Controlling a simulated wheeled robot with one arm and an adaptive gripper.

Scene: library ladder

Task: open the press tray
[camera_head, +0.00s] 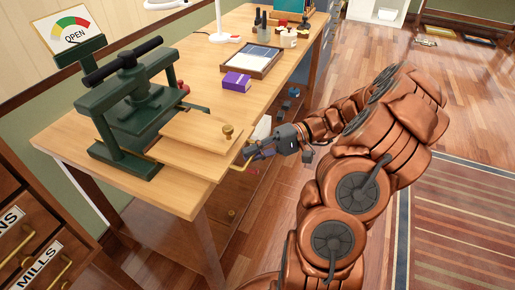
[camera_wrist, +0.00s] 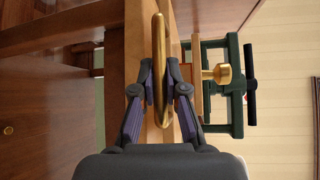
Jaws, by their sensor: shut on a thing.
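The dark green press (camera_head: 135,105) stands on the near end of the wooden desk. The pale wooden press tray (camera_head: 195,135) reaches out from under it toward the desk edge, with a brass knob (camera_head: 227,131) on top. The press (camera_wrist: 236,85) and knob (camera_wrist: 222,74) also show in the wrist view. My gripper (camera_head: 249,156) is at the desk's edge, just beyond the tray's front. It is shut on a brass handle (camera_wrist: 159,50), whose bar runs between the fingers (camera_wrist: 160,92). What the handle attaches to is partly hidden.
A gauge sign reading OPEN (camera_head: 75,36) stands behind the press. A purple box (camera_head: 236,82), a framed tray (camera_head: 253,60) and a white lamp (camera_head: 223,37) are farther along the desk. Labelled drawers (camera_head: 30,240) stand at left. Wooden floor and a striped rug (camera_head: 455,235) lie open at right.

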